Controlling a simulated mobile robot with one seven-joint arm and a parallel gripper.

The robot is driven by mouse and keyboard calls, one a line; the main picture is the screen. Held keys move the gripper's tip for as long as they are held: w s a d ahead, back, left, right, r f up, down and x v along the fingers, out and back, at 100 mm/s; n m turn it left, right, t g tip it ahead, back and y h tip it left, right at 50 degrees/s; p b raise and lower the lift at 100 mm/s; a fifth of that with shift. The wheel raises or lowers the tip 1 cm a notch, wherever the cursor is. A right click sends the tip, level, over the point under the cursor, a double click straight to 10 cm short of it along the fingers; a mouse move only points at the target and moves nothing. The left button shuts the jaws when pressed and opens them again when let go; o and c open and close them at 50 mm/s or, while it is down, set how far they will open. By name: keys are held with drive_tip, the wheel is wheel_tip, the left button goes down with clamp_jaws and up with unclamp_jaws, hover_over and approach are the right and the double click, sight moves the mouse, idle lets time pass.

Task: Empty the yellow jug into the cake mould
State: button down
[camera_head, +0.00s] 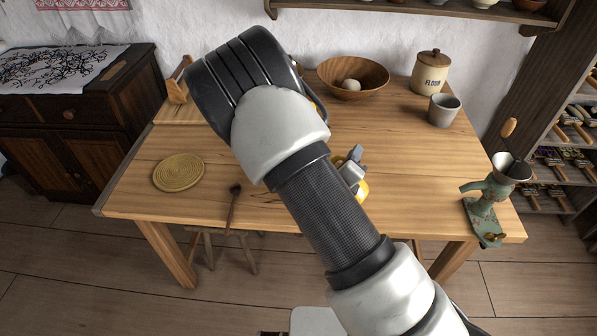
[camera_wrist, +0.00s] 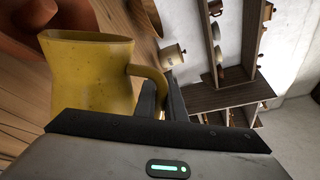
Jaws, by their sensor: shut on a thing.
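The yellow jug (camera_wrist: 88,75) fills the left of the wrist view, with its open rim towards the top of that picture and its handle on the right. My gripper (camera_wrist: 163,103) is shut on the handle. In the head view my arm hides most of the jug, and only a yellow edge (camera_head: 363,190) shows beside part of my gripper (camera_head: 353,168), above the table. A reddish-brown rounded thing (camera_wrist: 28,30) lies behind the jug in the wrist view and may be the cake mould. I cannot see the mould in the head view, nor the jug's contents.
The table's right middle is clear.

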drive_tip(key=shift+w+a+r+n+p, duration=0.2)
drive_tip(key=shift+a+r+n+p, duration=0.2)
drive_tip(key=shift+r+p, duration=0.2)
drive_tip(key=shift+w+a+r+n+p, duration=0.2)
drive_tip(key=shift+a+r+n+p, duration=0.2)
drive_tip(key=shift+r+p, duration=0.15)
drive_tip(key=shift+w+a+r+n+h+p, duration=0.1)
drive_tip(key=shift+w+a+r+n+p, duration=0.15)
drive_tip(key=shift+a, duration=0.2)
drive_tip(key=shift+w+a+r+n+h+p, duration=0.1)
drive_tip(key=shift+w+a+n+p, duration=0.2)
drive_tip(key=shift+a, duration=0.15)
drive_tip(key=shift+w+a+r+n+h+p, duration=0.1)
drive_tip(key=shift+w+a+r+n+p, duration=0.15)
drive_tip(key=shift+a, duration=0.2)
idle(1.8)
